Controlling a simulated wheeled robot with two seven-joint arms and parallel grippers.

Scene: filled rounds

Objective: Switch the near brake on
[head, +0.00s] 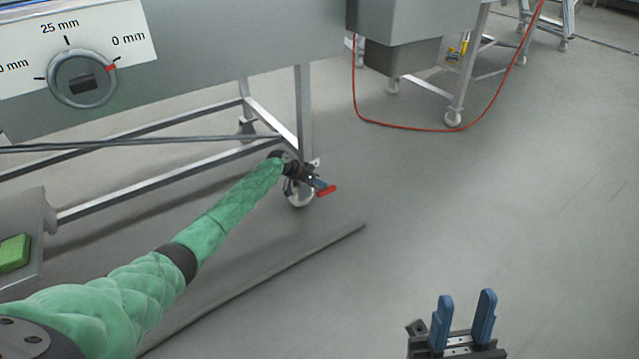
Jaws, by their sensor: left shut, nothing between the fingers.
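The near brake shows as a small red lever (327,191) at the caster wheel (299,199) under the near leg of the grey machine. My left arm reaches down to it from the left. My right gripper (464,320) is open and empty, low at the right, well away from the caster.
The machine's front panel has a dial (82,79) with mm marks. A red hose (420,129) lies on the floor by another wheeled machine (410,30). A green block (14,253) sits on a grey surface at left. The floor at right is clear.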

